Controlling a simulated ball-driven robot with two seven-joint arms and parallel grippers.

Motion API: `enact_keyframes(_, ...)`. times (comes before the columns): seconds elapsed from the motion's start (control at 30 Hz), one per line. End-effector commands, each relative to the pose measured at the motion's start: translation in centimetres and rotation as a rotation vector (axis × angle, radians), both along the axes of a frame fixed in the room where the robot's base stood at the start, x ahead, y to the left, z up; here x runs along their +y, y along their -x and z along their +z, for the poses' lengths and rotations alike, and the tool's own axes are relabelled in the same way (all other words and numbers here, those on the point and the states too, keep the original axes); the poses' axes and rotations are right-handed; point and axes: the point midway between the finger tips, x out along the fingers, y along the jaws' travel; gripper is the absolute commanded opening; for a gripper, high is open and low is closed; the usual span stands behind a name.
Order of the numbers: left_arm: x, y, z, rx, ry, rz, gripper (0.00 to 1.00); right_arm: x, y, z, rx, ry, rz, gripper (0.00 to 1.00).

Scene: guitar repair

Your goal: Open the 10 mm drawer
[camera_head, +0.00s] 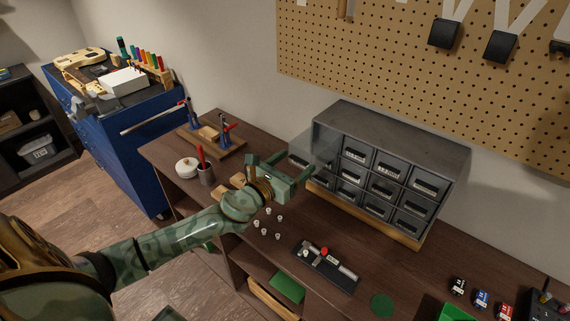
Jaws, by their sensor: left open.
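The grey drawer cabinet (400,135) stands at the back of the brown workbench, with rows of small labelled drawers. The label text is too small to read, so I cannot tell which is the 10 mm one. A drawer at the upper left (299,160) is pulled well out; its see-through side reaches back to the cabinet. The other visible drawers look shut. My left gripper (294,170) is open, right at the front of the pulled-out drawer. I cannot tell whether it touches it. My right gripper is out of view.
Several small pegs (265,224) and a black tool holder (325,266) lie in front of the cabinet. A cup with a red tool (205,173) and a white pot (187,167) stand left. A blue tool chest (130,150) is beyond the bench.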

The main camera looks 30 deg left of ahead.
Motion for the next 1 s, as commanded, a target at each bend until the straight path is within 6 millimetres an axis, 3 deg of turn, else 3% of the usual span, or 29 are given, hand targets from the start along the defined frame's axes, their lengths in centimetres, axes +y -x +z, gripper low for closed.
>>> enact_keyframes(0.17,0.3,2.3,-0.2,0.004,-0.001,-0.002,0.73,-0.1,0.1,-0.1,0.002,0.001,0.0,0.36)
enact_keyframes(0.6,1.8,13.1,-0.5,0.005,0.001,-0.001,0.73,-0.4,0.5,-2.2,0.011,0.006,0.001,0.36)
enact_keyframes(0.8,2.2,15.5,-0.2,0.002,0.001,0.001,0.73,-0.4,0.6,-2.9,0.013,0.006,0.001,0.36)
enact_keyframes(1.0,2.3,16.1,0.0,0.0,0.0,0.0,0.73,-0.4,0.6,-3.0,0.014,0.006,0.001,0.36)
